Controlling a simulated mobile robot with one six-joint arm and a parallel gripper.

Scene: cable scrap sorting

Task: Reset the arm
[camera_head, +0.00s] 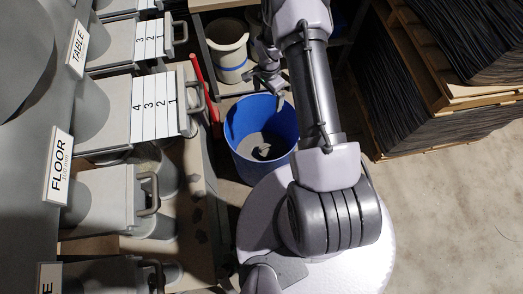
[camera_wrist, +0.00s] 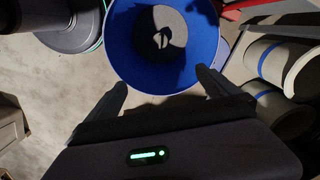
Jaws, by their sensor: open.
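My gripper (camera_head: 270,84) is above the blue bucket in the head view, at the end of my arm. In the wrist view its two fingers (camera_wrist: 161,82) are spread apart with nothing between them. The blue bucket (camera_head: 236,150) stands on the floor beside my base. It also shows in the wrist view (camera_wrist: 124,62), just beyond the fingertips. A small dark piece lies on the grey bottom of the bucket; what it is I cannot tell.
Grey drawers with handles and number labels (camera_head: 150,105) line the left. A red bar (camera_head: 204,90) stands beside them. A white container with a blue band (camera_head: 229,50) is behind the bucket. Stacked dark sheets on wooden pallets (camera_head: 420,100) stand at the right. The floor (camera_head: 450,220) at lower right is clear.

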